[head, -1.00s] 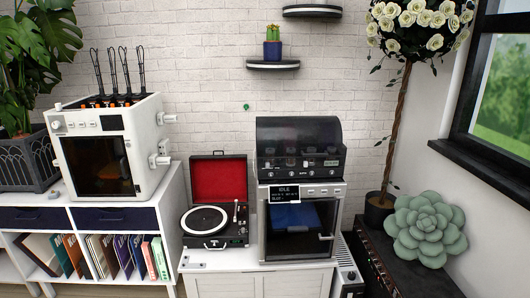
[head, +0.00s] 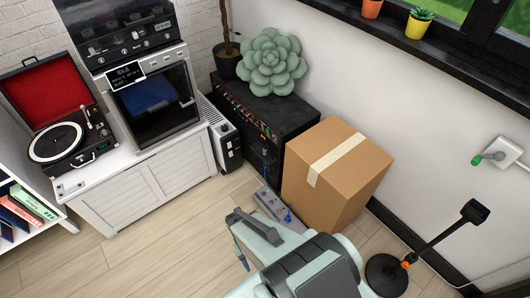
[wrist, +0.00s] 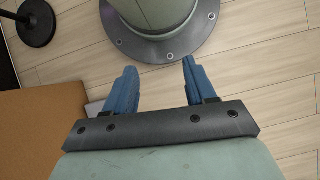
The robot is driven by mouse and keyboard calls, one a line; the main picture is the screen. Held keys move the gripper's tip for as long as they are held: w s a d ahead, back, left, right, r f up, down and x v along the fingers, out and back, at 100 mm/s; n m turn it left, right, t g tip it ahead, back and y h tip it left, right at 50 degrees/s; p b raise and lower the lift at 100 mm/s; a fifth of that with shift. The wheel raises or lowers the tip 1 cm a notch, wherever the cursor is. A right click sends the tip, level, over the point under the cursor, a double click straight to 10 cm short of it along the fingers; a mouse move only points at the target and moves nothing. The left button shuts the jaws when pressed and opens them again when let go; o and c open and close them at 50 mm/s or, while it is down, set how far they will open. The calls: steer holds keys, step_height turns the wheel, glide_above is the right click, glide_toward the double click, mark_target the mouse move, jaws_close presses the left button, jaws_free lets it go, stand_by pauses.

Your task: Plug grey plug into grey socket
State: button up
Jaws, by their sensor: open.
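My gripper (wrist: 159,66) is open and empty in the wrist view, its two blue fingers apart above the wood floor. In the head view its blue finger (head: 240,257) shows at the bottom centre, in front of a grey pedal box (head: 272,204) on the floor. I cannot make out a grey plug or a grey socket for certain. A white wall box (head: 503,153) at the right has a green-ended connector (head: 479,160) at its left side.
A cardboard box (head: 335,178) stands beside a black amplifier (head: 262,118) with a green succulent (head: 270,62) on top. A black stand (head: 386,277) with an orange joint is at the lower right. The floor at left (head: 150,240) is clear.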

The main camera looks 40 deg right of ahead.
steer(key=w+d+r+m+t+h, duration=0.1)
steer(key=w+d+r+m+t, duration=0.1)
steer(key=w+d, duration=1)
steer(key=w+d+r+m+t+h, duration=0.1)
steer(key=w+d+r+m+t, duration=0.2)
steer(key=w+d, duration=0.9)
steer(key=w+d+r+m+t+h, duration=0.1)
steer(key=w+d+r+m, duration=0.5)
steer(key=w+d, duration=0.6)
steer(key=w+m+t, duration=0.1)
steer(key=w, duration=0.5)
steer(key=shift+h, duration=0.3)
steer(key=shift+w+r, duration=0.1)
glide_above(265, 152)
steer(key=w, duration=0.1)
step_height(265, 152, down, 8)
steer(key=shift+a+f, duration=0.2)
steer(key=shift+a, duration=0.15)
